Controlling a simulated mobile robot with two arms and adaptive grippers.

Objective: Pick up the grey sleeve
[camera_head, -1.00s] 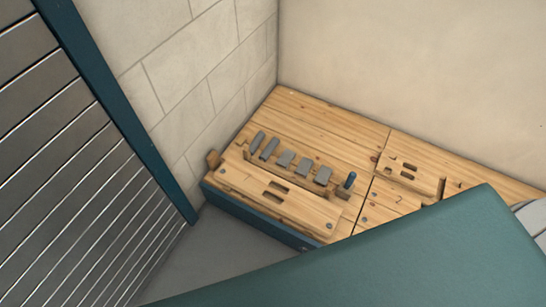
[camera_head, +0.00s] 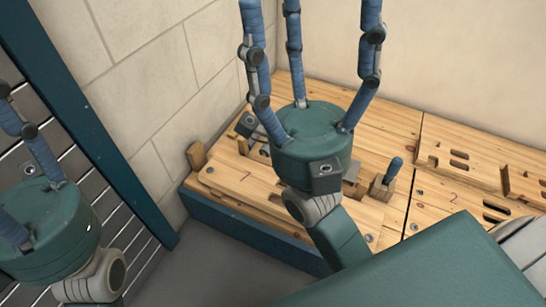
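I cannot make out a grey sleeve for certain. The row of grey pieces on the wooden bench top is mostly hidden behind my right gripper (camera_head: 312,25); a sliver of one grey piece (camera_head: 353,170) shows at its right side. The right gripper's blue fingers point up, spread apart, with nothing between them; their tips are cut off at the top edge. My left gripper (camera_head: 12,150) is at the left edge, away from the bench, with its fingers partly out of view.
The wooden bench (camera_head: 372,132) stands in the corner against the walls. A blue peg (camera_head: 393,170) stands in a wooden block at its front. A slotted board (camera_head: 450,155) lies to the right. A slatted grey panel (camera_head: 75,160) is at the left.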

